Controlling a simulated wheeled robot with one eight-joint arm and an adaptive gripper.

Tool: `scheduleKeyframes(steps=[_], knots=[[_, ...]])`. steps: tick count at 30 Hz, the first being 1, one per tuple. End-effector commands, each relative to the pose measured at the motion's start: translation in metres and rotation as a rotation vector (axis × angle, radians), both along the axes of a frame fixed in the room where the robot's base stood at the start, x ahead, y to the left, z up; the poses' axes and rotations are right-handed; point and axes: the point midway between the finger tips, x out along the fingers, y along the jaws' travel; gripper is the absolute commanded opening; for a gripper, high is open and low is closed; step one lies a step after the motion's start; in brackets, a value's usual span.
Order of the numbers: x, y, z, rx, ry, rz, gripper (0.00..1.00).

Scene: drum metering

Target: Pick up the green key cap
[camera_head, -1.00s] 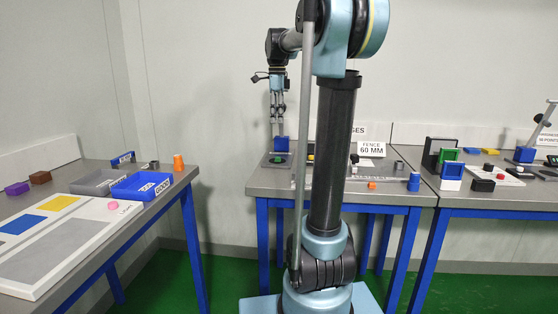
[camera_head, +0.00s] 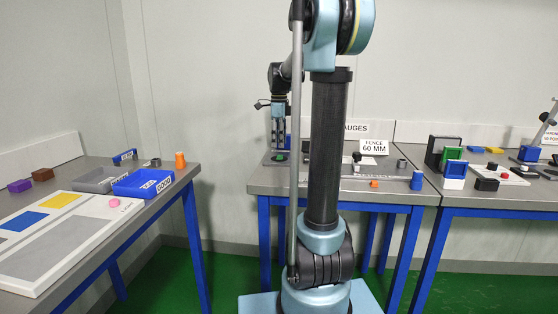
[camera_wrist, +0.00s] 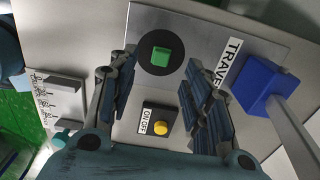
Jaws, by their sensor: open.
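The green key cap (camera_wrist: 161,55) is a small green block on a round black disc (camera_wrist: 147,69), set on a grey metal plate (camera_wrist: 205,28). In the head view the cap (camera_head: 281,157) is small, low by the fingertips. My gripper (camera_wrist: 160,66) is open, with a dark finger on each side of the cap in the wrist view and visible space between. In the head view my gripper (camera_head: 278,147) points down just above the plate. I cannot tell the exact height of the fingertips over the cap.
In the wrist view, a black ON/OFF box with a yellow button (camera_wrist: 161,127) sits beside the disc. A blue block (camera_wrist: 265,85) with a grey rod stands to the right, by the TRAVEL label (camera_wrist: 230,60). A white scale (camera_wrist: 50,100) lies at left.

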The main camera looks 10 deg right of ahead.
Motion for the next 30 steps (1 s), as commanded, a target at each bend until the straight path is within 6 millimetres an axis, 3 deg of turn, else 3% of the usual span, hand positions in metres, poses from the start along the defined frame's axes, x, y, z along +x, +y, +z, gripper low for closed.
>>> scheduleKeyframes(steps=[5, 15, 25, 30], knots=[[0.001, -0.001, -0.009, 0.000, 0.000, 0.000, 0.45], [0.002, -0.004, -0.050, 0.000, 0.000, 0.001, 0.45], [0.002, -0.003, -0.055, 0.000, 0.000, 0.001, 0.45], [0.002, -0.003, -0.055, 0.000, 0.000, 0.002, 0.18]])
